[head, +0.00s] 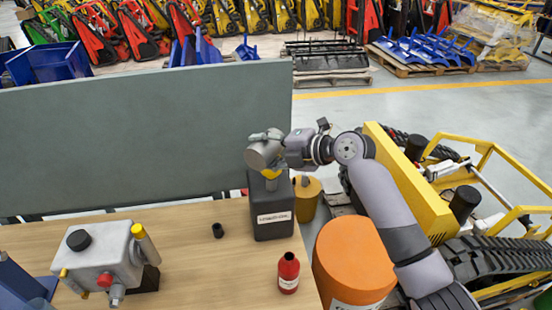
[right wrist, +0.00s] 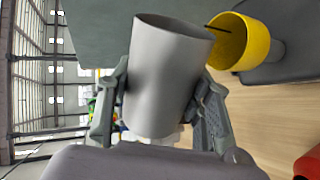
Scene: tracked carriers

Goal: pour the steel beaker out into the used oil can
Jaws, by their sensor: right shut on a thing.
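The steel beaker (right wrist: 165,75) is a plain grey cylinder, gripped around its sides by my right gripper (right wrist: 160,105). In the head view the beaker (head: 262,155) is tipped over above the used oil can (head: 273,215), a dark can with a white label. A yellow funnel (head: 270,173) sits in the can's top, right under the beaker. In the right wrist view the funnel (right wrist: 245,42) is beside the beaker's rim, and a thin dark streak runs from the rim into it. The beaker's inside is hidden. My left gripper is out of view.
A grey metal housing (head: 100,258) stands on the left of the wooden table (head: 200,285). A small black cap (head: 218,230) and a red bottle (head: 288,272) are near the can. A grey panel (head: 140,130) rises behind; an orange drum (head: 350,255) stands right of the table.

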